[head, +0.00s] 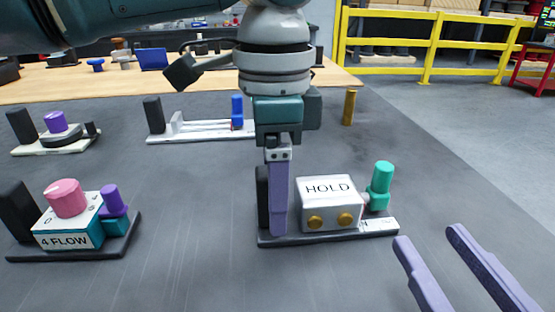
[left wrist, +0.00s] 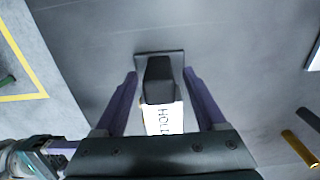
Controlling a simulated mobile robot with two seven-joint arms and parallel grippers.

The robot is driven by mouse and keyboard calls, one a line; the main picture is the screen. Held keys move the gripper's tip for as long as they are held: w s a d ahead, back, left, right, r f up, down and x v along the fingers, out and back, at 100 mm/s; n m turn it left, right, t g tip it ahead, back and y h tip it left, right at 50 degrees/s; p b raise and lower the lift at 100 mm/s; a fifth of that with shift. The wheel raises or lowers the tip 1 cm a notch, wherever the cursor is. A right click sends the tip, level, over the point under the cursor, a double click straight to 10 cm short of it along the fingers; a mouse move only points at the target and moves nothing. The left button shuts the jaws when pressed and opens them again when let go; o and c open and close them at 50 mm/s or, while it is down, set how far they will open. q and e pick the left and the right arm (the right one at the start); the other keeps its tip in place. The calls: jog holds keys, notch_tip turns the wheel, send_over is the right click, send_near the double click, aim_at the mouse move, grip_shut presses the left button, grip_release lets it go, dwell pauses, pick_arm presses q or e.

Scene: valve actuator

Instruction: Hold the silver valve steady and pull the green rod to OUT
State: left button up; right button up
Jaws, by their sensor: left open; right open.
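The silver valve (head: 330,206), a box marked HOLD with two brass knobs, sits on a dark base plate (head: 300,239). The green rod (head: 381,180) stands upright at its right end. A white label there shows only an "N". My left gripper (head: 278,232) points down at the valve's left end, one finger hiding part of a black block (head: 262,190). In the left wrist view my open left gripper (left wrist: 160,73) has a finger either side of the block (left wrist: 158,82) and the valve's HOLD face (left wrist: 163,118), apparently without touching. My right gripper (head: 428,236) is open and empty, lower right.
Behind are a white-railed fixture with a blue peg (head: 237,110), a purple-knobbed fixture (head: 56,122) and a brass post (head: 349,107).

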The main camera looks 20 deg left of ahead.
pick_arm(q)
jog(key=shift+f, duration=0.3)
grip_shut()
dwell(0.5)
